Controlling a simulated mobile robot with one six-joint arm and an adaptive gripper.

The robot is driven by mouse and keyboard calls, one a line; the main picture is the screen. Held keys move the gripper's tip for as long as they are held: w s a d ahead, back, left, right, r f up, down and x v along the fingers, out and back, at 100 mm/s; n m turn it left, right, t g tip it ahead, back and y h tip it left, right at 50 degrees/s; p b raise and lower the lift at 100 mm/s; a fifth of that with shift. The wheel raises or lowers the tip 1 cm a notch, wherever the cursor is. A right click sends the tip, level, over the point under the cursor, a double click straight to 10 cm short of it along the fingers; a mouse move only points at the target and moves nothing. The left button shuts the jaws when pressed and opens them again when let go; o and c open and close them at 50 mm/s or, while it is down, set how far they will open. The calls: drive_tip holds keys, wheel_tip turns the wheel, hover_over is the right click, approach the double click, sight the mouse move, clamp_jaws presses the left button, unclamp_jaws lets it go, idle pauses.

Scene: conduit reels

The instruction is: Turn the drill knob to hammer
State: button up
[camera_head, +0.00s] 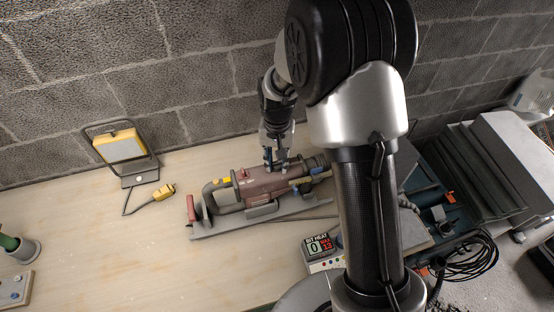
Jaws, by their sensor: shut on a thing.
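The drill (255,190) is a dull red and grey tool lying on its side in a grey cradle (215,230) on the workbench. Its chuck end points right and its handle end left. My gripper (277,170) points down at the top of the drill body, right of its middle. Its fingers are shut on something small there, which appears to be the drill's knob. The fingers hide the knob, so its setting and markings cannot be read.
A yellow work lamp (120,146) stands at the back left, with a yellow plug (164,192) beside it. A display box (322,250) stands in front of the drill. Grey cases (490,160) and black cable (475,258) are at right.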

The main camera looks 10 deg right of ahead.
sight(277, 162)
idle(0.3)
drive_tip(key=o, duration=1.1)
drive_tip(key=shift+r, duration=0.1)
wheel_tip(277, 162, up, 12)
drive_tip(key=shift+f, duration=0.1)
